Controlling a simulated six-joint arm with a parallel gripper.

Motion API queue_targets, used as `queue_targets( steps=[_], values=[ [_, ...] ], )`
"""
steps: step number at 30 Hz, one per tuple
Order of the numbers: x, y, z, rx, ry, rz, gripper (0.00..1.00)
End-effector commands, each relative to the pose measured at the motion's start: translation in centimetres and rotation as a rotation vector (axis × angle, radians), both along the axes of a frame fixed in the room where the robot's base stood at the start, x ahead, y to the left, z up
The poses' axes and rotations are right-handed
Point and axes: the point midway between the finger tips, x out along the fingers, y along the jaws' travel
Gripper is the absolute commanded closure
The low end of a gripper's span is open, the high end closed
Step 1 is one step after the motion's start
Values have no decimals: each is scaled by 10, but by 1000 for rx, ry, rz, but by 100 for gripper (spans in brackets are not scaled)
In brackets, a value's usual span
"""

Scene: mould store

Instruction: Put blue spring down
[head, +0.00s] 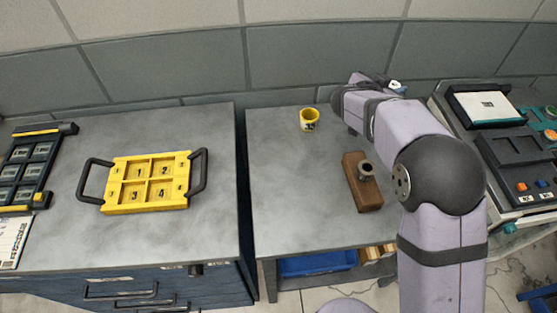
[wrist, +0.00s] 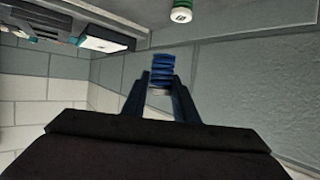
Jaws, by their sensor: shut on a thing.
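In the wrist view the blue spring (wrist: 161,68) sits between the two fingertips of my gripper (wrist: 160,88). My gripper is shut on it, and the coils stick out beyond the tips. A pale end of the spring shows between the fingers. Nothing in the wrist view shows the spring touching a surface. In the head view my arm hides the gripper and the spring. The yellow tray (head: 182,204) has two black handles and numbered compartments 1 to 4, which look empty. It lies on the left grey worktop (head: 60,245).
A yellow cup (head: 309,120) and a brown wooden block with a metal ring (head: 359,190) stand on the middle worktop (head: 280,215). A black rack (head: 28,165) lies far left. Devices (head: 515,150) stand at right. A green-and-white object (wrist: 182,12) shows in the wrist view.

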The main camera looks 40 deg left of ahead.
Motion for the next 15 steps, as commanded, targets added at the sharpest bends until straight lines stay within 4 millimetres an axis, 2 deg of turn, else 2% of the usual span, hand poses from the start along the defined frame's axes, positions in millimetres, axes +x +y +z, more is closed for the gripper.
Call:
queue_targets(
  steps=[1,6,11,15],
  values=[
    [-14,25,6,2,-1,44,97],
    [-65,91,19,0,0,171,97],
    [-123,143,25,-1,0,298,97],
    [-178,180,28,-1,0,411,97]
  ],
)
